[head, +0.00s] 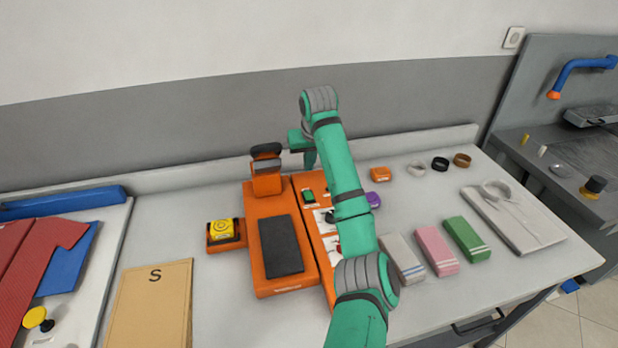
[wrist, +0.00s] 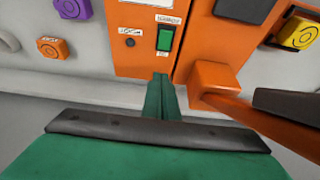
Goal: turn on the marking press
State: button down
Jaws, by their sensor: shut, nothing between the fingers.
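The marking press is orange, with a dark pad (head: 281,246) on its base and an upright head (head: 267,182) at the back. An orange control panel (head: 301,186) lies along its right side, partly hidden by my arm. My gripper (head: 311,166) is shut and empty, pointing down behind the panel's back end. In the wrist view its fingertips (wrist: 160,76) appear just short of the switch; I cannot tell their height above the panel.
A yellow block (head: 223,229) sits in an orange holder at left. A purple block (head: 373,199) and an orange block (head: 380,174) lie right of the panel. A tan board (head: 150,304) lies front left.

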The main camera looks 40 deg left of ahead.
notch_tip(320, 180, up, 5)
jog(key=shift+s+a+r, duration=0.1)
jog(key=shift+s, duration=0.05)
dwell(0.6)
